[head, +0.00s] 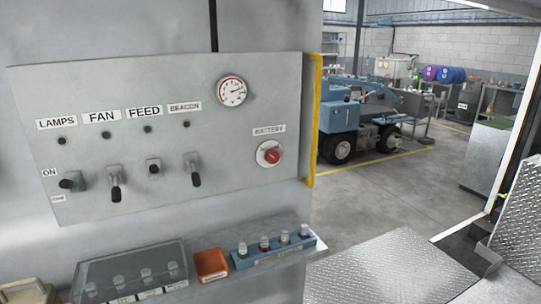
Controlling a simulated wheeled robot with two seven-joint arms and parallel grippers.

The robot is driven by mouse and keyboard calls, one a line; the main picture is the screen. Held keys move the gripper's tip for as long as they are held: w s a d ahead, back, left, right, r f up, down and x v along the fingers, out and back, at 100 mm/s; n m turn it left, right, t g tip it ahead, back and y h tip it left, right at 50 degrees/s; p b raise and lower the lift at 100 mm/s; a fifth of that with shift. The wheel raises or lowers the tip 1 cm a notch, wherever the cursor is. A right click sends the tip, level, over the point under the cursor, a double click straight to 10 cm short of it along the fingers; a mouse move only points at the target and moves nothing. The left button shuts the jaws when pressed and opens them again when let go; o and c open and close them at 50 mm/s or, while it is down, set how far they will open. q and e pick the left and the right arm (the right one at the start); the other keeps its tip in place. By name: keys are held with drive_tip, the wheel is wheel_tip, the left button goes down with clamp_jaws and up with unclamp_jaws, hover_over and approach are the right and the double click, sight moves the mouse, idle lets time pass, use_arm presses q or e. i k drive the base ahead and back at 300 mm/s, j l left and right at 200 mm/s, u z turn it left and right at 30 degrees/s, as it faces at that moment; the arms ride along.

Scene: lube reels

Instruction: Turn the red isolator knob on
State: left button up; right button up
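The red isolator knob (272,156) sits on a pale round plate under the BATTERY label (269,131), at the right side of the grey control panel (225,135) in the head view. I cannot read which position the knob is turned to. Nothing touches it and nothing hides it. Neither my left nor my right gripper shows in this view.
Several switches, including the FAN lever (115,182), stand out from the panel below dark lamps. A gauge (232,91) is above the knob. A yellow rail (313,120) edges the panel. Below are a clear-lidded box (130,268), an orange tray (211,264) and a blue rack (272,252).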

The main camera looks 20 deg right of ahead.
sight(272, 157)
drive_tip(key=z, duration=0.4)
drive_tip(key=l+z, duration=0.1)
drive_tip(key=z, duration=0.25)
drive_tip(key=i+z, duration=0.1)
drive_tip(key=z, duration=0.3)
drive_tip(key=l+z, duration=0.1)
drive_tip(key=z, duration=0.25)
drive_tip(key=i+l+z, duration=0.15)
drive_tip(key=i, duration=0.15)
